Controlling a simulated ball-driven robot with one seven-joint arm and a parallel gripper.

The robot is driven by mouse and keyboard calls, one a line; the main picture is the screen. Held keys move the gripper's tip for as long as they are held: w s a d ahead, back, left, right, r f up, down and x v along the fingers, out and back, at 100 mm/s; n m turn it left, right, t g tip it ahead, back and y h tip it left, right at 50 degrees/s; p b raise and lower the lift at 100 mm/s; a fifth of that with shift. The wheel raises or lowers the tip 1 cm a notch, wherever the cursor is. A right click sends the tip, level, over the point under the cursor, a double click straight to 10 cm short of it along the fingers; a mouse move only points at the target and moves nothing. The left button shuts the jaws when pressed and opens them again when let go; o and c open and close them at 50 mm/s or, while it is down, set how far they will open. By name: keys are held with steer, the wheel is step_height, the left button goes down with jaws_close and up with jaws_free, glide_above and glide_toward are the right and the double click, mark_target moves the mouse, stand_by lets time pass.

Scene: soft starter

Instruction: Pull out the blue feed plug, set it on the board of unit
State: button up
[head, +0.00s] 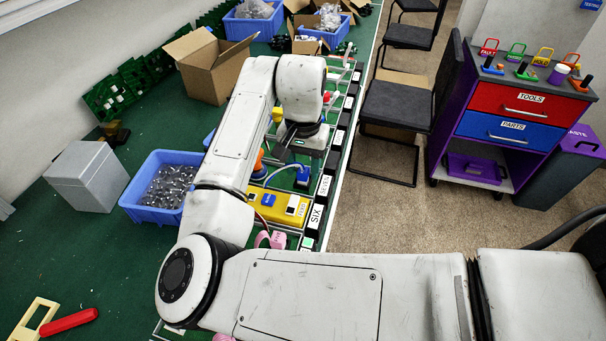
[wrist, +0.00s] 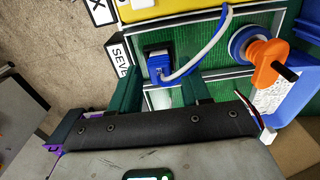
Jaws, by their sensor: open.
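The blue feed plug (wrist: 158,62) sits in a dark socket on a green board (wrist: 190,60) beside the label reading "SEVE" (wrist: 119,56). A white and blue cable (wrist: 208,45) curves out of it. The blue plug also shows in the head view (head: 303,176), just in front of my gripper. My gripper (wrist: 161,80) is open and empty, with its two dark green fingers pointing at the plug from either side of its line. The fingertips look apart from the plug; the remaining gap is hard to judge.
An orange handle (wrist: 262,57) on a blue ring stands right of the plug in the wrist view. A yellow unit (head: 278,207) labelled SIX lies nearby. A blue bin of metal parts (head: 150,207), a grey box (head: 88,177) and an open carton (head: 213,68) stand to the left.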

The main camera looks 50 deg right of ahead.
mark_target(303, 169)
steer(key=shift+f, duration=0.15)
jaws_close()
stand_by(0.8)
steer(key=shift+r+p, duration=0.25)
steer(key=shift+p, duration=0.05)
steer(key=shift+r+p, duration=0.35)
steer(key=shift+r+p, duration=1.1)
steer(key=shift+r, duration=0.05)
